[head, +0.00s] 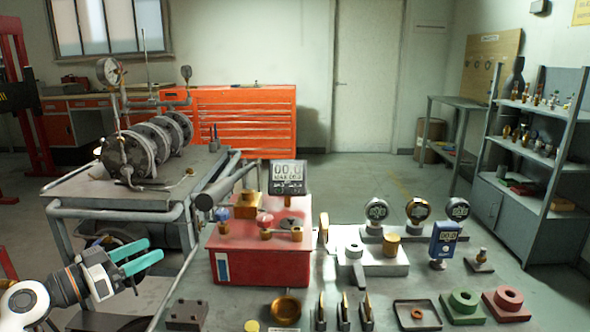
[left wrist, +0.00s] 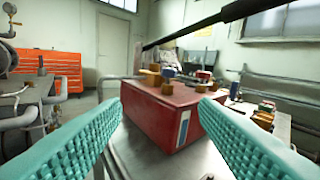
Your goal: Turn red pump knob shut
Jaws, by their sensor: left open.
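The pump is a red box (head: 260,262) on the metal bench, with a long dark lever and a digital gauge (head: 288,178) above it. In the left wrist view, the red box (left wrist: 165,115) shows ahead between the spread fingers; the knobs on top are small there. My right gripper is not in view.
A cart with flanged pipework (head: 150,145) stands left of the pump. Gauges (head: 418,212), a blue meter (head: 445,240), brass fittings and red and green blocks (head: 462,305) crowd the bench to the right. The pump's lever (head: 225,188) reaches up above the box.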

